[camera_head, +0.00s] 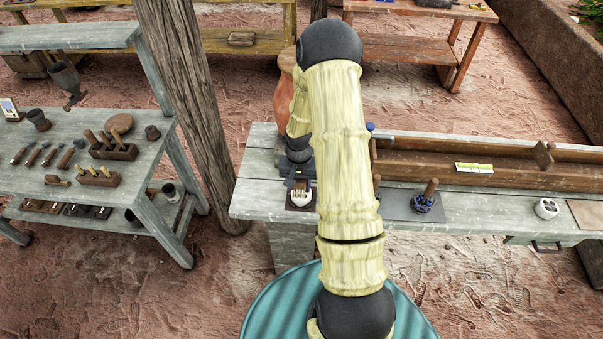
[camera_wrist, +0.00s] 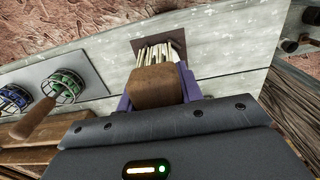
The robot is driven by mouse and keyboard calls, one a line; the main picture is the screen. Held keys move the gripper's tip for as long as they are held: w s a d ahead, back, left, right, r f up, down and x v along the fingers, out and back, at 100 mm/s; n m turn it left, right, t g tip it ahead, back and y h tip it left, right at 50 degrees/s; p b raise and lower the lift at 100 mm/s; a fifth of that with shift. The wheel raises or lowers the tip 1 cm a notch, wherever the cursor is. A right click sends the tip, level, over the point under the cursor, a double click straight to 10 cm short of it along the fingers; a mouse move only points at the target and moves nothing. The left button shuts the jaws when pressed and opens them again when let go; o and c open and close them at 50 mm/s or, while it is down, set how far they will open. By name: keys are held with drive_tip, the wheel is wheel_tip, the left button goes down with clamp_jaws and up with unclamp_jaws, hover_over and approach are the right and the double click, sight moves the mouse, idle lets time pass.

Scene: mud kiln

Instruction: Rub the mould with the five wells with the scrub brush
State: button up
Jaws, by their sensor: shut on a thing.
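My gripper (camera_wrist: 157,92) is shut on the scrub brush (camera_wrist: 155,88), a wooden block with pale bristles, between its purple-blue fingers. In the wrist view the bristles point away from me, over a dark brown mat on the grey bench. In the head view my gripper (camera_head: 299,178) is just above that mat, and the pale bristles (camera_head: 301,198) show below it. I cannot tell whether they touch the mat.
The brown mat (camera_wrist: 178,37) looks bare beyond the bristles. A long wooden trough (camera_head: 420,172) runs along the bench's back. A tool table (camera_head: 80,190) and post (camera_head: 190,100) stand left.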

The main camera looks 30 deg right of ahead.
wheel_tip(320, 180, up, 3)
drive_tip(key=shift+a+f+p, duration=0.15)
drive_tip(key=shift+p, duration=0.6)
drive_tip(key=shift+s+r, duration=0.15)
drive_tip(key=shift+r, duration=0.1)
drive_tip(key=shift+d, duration=0.25)
drive_tip(key=shift+a, duration=0.1)
